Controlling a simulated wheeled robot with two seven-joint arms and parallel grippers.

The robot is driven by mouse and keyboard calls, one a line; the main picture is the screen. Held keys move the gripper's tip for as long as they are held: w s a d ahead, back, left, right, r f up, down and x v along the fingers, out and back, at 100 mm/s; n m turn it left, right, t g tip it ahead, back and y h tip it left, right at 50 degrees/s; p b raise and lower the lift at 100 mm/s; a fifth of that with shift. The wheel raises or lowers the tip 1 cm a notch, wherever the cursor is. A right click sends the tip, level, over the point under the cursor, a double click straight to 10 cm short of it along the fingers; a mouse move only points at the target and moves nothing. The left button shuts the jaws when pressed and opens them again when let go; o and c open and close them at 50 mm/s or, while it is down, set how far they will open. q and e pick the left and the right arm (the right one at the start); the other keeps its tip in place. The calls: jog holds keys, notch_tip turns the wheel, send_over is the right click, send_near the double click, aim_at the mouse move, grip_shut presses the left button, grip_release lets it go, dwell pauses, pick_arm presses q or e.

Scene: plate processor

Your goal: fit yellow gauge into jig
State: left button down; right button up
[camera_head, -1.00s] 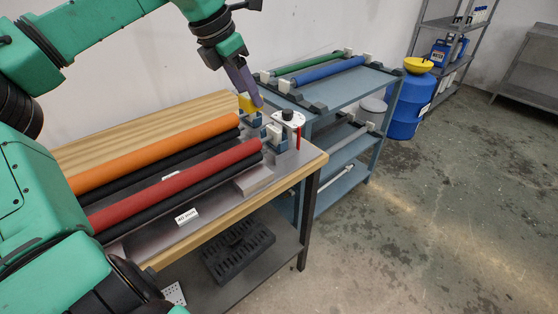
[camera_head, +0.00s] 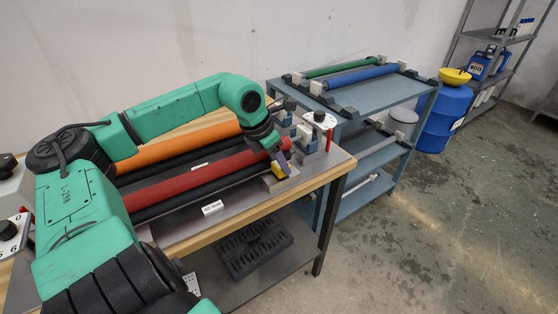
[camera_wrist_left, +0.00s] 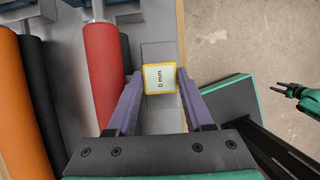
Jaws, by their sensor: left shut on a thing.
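The yellow gauge (camera_head: 278,169) is a small block at the right end of the red roller (camera_head: 200,178). A grey metal block (camera_head: 286,184), which looks like the jig, is just under and around the gauge. I cannot tell whether the gauge touches it or is seated. A green and black gripper (camera_wrist_left: 297,95), likely my right one, shows small at the wrist view's right edge.
An orange roller (camera_head: 180,143) and black rollers lie beside the red one on the bench. A white round knob plate (camera_head: 320,119) stands behind the grey block. A blue rack (camera_head: 385,95) with green and blue rollers stands behind the bench. The floor at right is clear.

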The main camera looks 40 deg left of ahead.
pick_arm(q)
jog(key=shift+f+b, duration=0.25)
jog(key=shift+b, duration=0.05)
jog(key=c, duration=0.6)
grip_release()
jog(key=shift+r+p, duration=0.3)
jog(key=shift+r, duration=0.2)
jog(key=b+v, duration=0.2)
jog(key=v, duration=0.9)
jog(key=shift+s+r, duration=0.2)
jog(key=shift+r, duration=0.15)
jog(key=shift+f, duration=0.1)
